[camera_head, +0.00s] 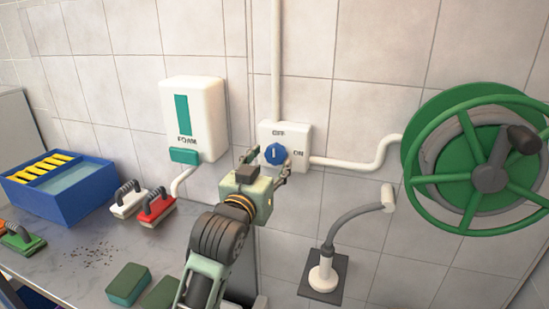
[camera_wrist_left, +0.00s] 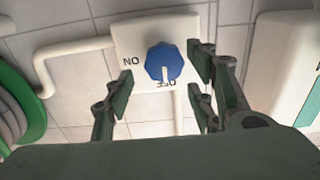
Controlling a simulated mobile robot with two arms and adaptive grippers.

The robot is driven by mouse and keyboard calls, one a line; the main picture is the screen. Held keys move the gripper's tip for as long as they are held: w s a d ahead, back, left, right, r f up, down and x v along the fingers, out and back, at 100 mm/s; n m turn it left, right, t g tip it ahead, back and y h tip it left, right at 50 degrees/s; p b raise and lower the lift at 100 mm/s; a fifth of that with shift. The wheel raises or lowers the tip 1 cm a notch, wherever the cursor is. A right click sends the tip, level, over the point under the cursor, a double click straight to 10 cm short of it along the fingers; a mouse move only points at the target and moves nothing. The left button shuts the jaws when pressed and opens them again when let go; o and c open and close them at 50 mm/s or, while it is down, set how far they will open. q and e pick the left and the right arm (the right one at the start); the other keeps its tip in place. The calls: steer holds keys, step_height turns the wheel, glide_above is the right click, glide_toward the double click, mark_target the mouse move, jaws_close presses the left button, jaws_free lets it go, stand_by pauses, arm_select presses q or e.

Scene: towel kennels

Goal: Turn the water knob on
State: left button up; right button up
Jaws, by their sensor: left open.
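The water knob (camera_head: 275,153) is a round blue dial on a white wall plate (camera_head: 298,134) marked OFF above and ON at the right. Its white line is upright, in line with OFF. In the left wrist view, which is upside down, the knob (camera_wrist_left: 163,63) and its line toward OFF show clearly. My left gripper (camera_head: 264,162) is open in front of the plate. In the left wrist view its fingers (camera_wrist_left: 163,84) stand on either side of the knob, with gaps between; I see no contact. My right gripper is in neither view.
A white foam dispenser (camera_head: 193,115) hangs left of the plate. A green hose reel (camera_head: 489,165) is at the right, and a jointed sprayer stand (camera_head: 325,275) below. White pipes run from the plate. Brushes (camera_head: 157,206) and a blue bin (camera_head: 60,187) sit on the counter.

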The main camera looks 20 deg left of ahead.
mark_target(276, 158)
arm_select(q)
steer(key=shift+w+d, duration=0.1)
steer(key=shift+w, duration=1.7)
steer(key=c, duration=1.1)
steer(key=shift+o, duration=0.2)
steer(key=shift+p, duration=0.3)
